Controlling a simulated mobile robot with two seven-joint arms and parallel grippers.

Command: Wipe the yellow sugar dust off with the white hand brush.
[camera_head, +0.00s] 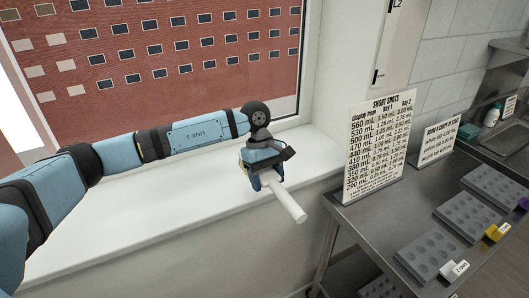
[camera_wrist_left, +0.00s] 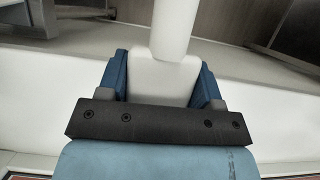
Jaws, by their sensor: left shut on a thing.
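My left gripper (camera_head: 264,181) is over the white window sill, at its right part. It is shut on the white hand brush (camera_head: 289,203), whose pale rod-like part points down and right past the sill's front edge. In the left wrist view, the brush's white body (camera_wrist_left: 163,80) sits between the two blue fingers, and a narrower white part (camera_wrist_left: 171,30) runs on toward the top. The bristles cannot be made out. I see no yellow sugar dust in either view. My right gripper is not in view.
A steel table (camera_head: 385,215) stands to the right. It carries a "SHORT SHOTS" sign (camera_head: 377,145), a smaller sign (camera_head: 438,140) and grey molds (camera_head: 428,256) with coloured tags. The window sill (camera_head: 130,215) left of the gripper is bare. A sink (camera_head: 505,140) is at far right.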

